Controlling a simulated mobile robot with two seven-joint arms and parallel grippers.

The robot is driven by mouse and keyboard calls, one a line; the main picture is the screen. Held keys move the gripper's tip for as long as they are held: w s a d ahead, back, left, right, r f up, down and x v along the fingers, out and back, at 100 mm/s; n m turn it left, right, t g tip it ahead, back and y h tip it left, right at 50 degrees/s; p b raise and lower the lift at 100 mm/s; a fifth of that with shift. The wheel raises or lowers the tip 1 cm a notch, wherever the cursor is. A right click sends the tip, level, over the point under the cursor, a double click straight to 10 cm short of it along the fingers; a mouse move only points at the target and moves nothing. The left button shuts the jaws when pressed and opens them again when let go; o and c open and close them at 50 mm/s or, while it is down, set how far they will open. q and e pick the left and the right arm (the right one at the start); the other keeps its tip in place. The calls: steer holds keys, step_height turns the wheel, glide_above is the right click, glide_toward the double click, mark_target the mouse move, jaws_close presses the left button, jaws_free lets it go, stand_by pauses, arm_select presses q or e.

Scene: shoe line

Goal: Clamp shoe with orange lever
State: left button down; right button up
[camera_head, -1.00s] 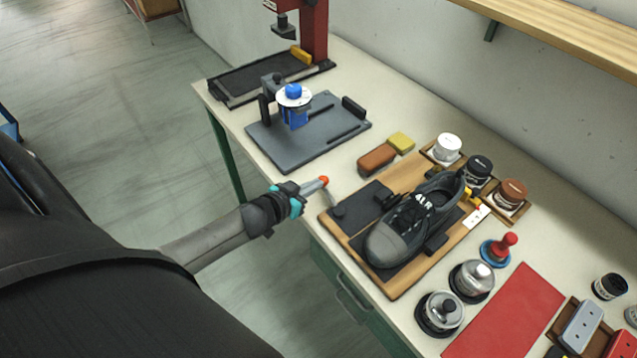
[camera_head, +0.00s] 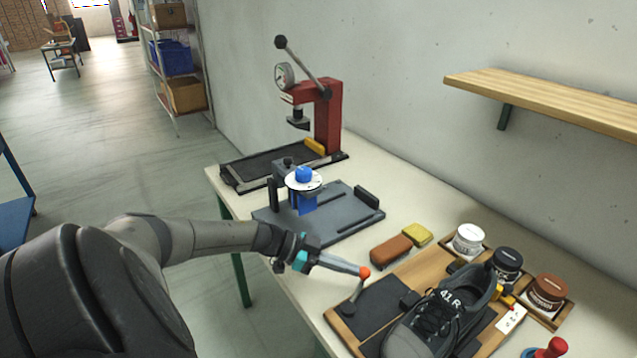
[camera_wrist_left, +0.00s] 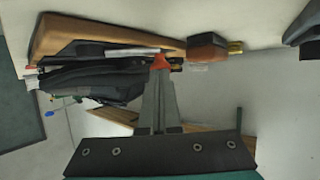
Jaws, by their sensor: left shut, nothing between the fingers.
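A dark grey lace-up shoe marked 41R (camera_head: 440,312) stands on a wooden board (camera_head: 340,327) with black pads, at the lower right of the head view; its front is cut off. A thin metal lever (camera_head: 354,292) with an orange knob (camera_head: 364,272) rises from the board's left part, beside the shoe, leaning a little right. My left gripper (camera_head: 350,268) is shut, its fingertips at the orange knob, with nothing held between them. In the left wrist view the orange knob (camera_wrist_left: 160,62) sits at the fingertips; whether they touch I cannot tell. My right gripper is not in view.
Behind my gripper are a grey fixture plate (camera_head: 345,215) with a blue-topped post and a red press (camera_head: 328,115). A wooden shelf (camera_head: 550,100) juts from the wall.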

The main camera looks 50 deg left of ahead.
arm_select(q)
steer(key=shift+w+d+m+g, duration=0.2)
steer(key=shift+w+m+g, duration=0.1)
steer(key=shift+m, duration=0.1)
steer(key=shift+d+f+h+b, duration=0.1)
steer(key=shift+d+h+b, duration=0.1)
steer(key=shift+h+b, duration=0.15)
steer(key=shift+w+d, duration=0.35)
steer(key=shift+d, duration=0.05)
steer(key=shift+w+d, duration=0.1)
steer(key=shift+d, duration=0.25)
